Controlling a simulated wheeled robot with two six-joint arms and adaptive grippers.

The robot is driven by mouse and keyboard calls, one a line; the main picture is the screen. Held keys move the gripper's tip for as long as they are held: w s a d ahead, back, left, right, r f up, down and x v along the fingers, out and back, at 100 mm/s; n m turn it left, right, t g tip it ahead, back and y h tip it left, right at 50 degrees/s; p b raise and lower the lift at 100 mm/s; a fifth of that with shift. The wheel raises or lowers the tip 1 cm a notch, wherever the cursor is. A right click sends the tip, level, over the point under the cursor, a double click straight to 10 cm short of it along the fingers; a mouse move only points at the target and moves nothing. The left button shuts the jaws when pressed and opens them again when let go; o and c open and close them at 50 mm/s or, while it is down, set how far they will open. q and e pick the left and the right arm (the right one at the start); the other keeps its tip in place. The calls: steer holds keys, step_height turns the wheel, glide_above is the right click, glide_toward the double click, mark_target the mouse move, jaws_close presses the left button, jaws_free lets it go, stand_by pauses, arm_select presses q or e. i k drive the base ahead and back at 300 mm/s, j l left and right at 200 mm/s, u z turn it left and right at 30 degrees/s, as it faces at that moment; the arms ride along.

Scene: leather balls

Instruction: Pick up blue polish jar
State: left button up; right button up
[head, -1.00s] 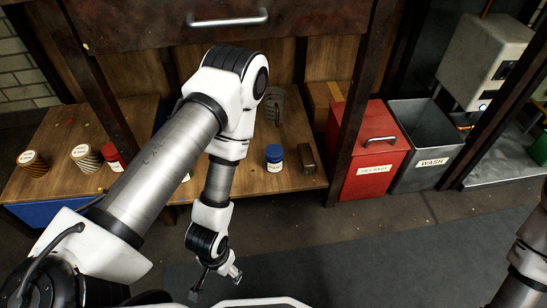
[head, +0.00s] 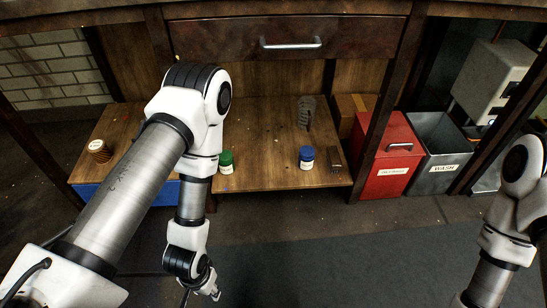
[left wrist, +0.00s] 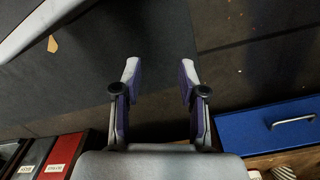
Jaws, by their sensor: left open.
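The blue polish jar (head: 306,160) stands upright on the low wooden shelf (head: 265,178), right of centre in the head view. It has a blue lid and a pale label. My left gripper (head: 201,293) is low in the head view, in front of the shelf and left of the jar, well apart from it. The left wrist view shows the left gripper (left wrist: 160,72) open and empty above the dark floor. My right arm shows at the right edge of the head view, but its gripper is out of view.
A green-lidded jar (head: 227,161) stands just right of my left arm. A dark brown block (head: 335,159) lies beside the blue jar. A drawer (head: 285,38) hangs above the shelf. A red bin (head: 388,158) and grey bin (head: 437,150) stand right. Floor in front is clear.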

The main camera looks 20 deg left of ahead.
mark_target(307, 153)
steer(key=i+l+u, duration=0.15)
steer(key=l+u, duration=0.25)
steer(key=i+l+u, duration=0.1)
steer(key=l+u, duration=0.75)
steer(key=i+l, duration=0.1)
steer(key=l, duration=0.3)
steer(key=i+l, duration=0.15)
steer(key=l, duration=0.2)
steer(key=i+l+u, duration=0.1)
steer(key=l, duration=0.3)
steer(key=i+l, duration=0.1)
steer(key=l, duration=0.25)
steer(key=i+l, duration=0.1)
steer(key=l, duration=0.3)
steer(key=u, duration=0.05)
